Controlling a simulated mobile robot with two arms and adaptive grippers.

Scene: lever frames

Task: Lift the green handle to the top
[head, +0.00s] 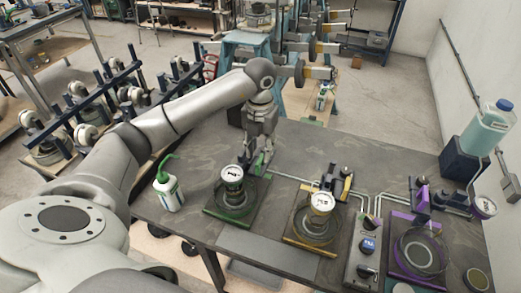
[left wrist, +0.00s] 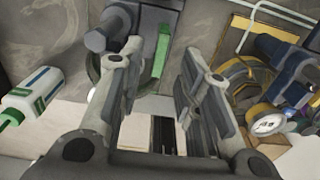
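The green lever frame stands on the dark table, with its green base plate (head: 228,222) and a round white-faced gauge (head: 232,173). Its green handle (head: 261,164) is at the frame's back right, low beside the gauge; it also shows as a green bar in the left wrist view (left wrist: 161,50). My left gripper (head: 261,150) is just above and behind the handle, pointing down. In the left wrist view its two fingers (left wrist: 162,60) are apart, with the green bar seen between and beyond their tips. I cannot tell whether a finger touches it. My right gripper is not in view.
A yellow lever frame (head: 307,247) and a purple one (head: 392,268) stand to the right. A white bottle with green spout (head: 168,190) is at the left. A control box (head: 364,250) and thin pipes lie between. Bare table is behind the frames.

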